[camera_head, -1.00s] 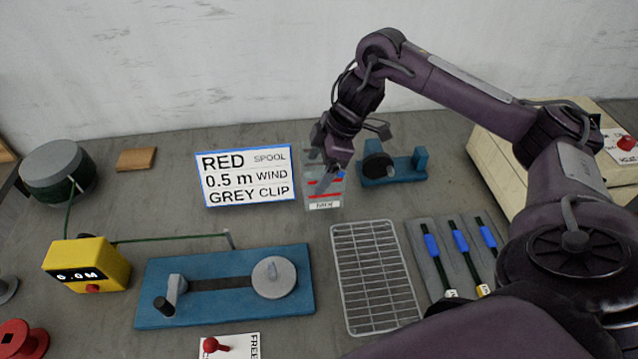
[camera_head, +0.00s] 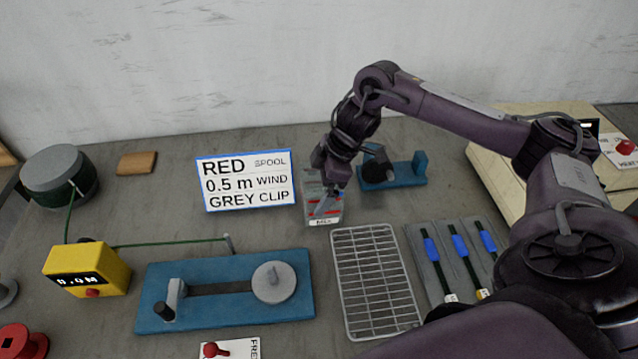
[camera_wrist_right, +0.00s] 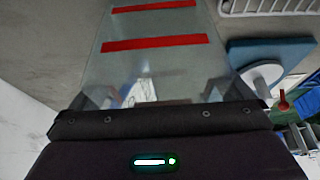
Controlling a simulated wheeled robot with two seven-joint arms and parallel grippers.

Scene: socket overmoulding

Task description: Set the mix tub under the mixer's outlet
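The mix tub (camera_head: 336,208) is a clear box with red level lines and a white label on its front. It stands upright right of the sign and behind the wire rack; I cannot tell whether its base touches the table. My right gripper (camera_head: 326,202) reaches down over it from behind. In the right wrist view the tub (camera_wrist_right: 150,72) fills the space between the fingers (camera_wrist_right: 160,95), which lie at its two sides and appear shut on it. My left gripper is not in view.
A wire rack (camera_head: 372,280) lies in front of the tub. A sign (camera_head: 247,180) stands to its left. A blue winding jig (camera_head: 225,290), a yellow counter (camera_head: 88,270), a grey tray with blue-sleeved cables (camera_head: 455,262) and a cream machine (camera_head: 490,160) surround it. Bare table lies behind the sign.

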